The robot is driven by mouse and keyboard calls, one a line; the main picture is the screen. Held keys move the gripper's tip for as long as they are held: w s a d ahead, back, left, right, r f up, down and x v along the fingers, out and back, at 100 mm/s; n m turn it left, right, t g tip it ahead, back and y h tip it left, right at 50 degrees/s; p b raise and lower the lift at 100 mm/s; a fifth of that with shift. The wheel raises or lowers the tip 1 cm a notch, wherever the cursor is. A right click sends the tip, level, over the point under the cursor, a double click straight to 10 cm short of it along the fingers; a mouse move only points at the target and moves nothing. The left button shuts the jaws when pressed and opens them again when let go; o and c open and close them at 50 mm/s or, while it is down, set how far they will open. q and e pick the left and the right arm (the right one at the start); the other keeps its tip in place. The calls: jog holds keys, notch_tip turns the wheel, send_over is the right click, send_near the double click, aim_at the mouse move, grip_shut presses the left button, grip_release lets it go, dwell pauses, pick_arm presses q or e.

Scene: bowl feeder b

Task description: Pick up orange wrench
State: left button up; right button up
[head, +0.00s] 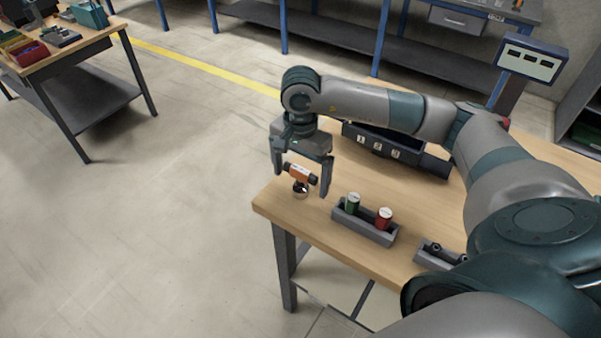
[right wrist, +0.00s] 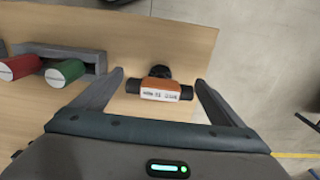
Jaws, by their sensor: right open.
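The orange wrench (head: 300,173) has an orange body with black ends and a pale label. It stands near the left corner of the wooden table (head: 290,213), with a small round part below it. In the right wrist view the wrench (right wrist: 161,89) lies between the two fingers. My right gripper (head: 300,182) is open, pointing down, with one finger on each side of the wrench. The fingers look apart from it. My left gripper is not in view.
A grey holder (head: 366,229) with a green can (head: 352,203) and a red can (head: 383,217) stands right of the wrench. A second grey holder (head: 432,258) is farther right. A dark numbered bin (head: 385,152) stands behind. The table edge is close on the left.

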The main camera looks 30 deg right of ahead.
jog(key=shift+f, duration=1.05)
jog(key=c, duration=1.5)
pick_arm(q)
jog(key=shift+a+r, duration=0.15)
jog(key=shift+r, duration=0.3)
pick_arm(e)
jog(key=shift+r, duration=0.1)
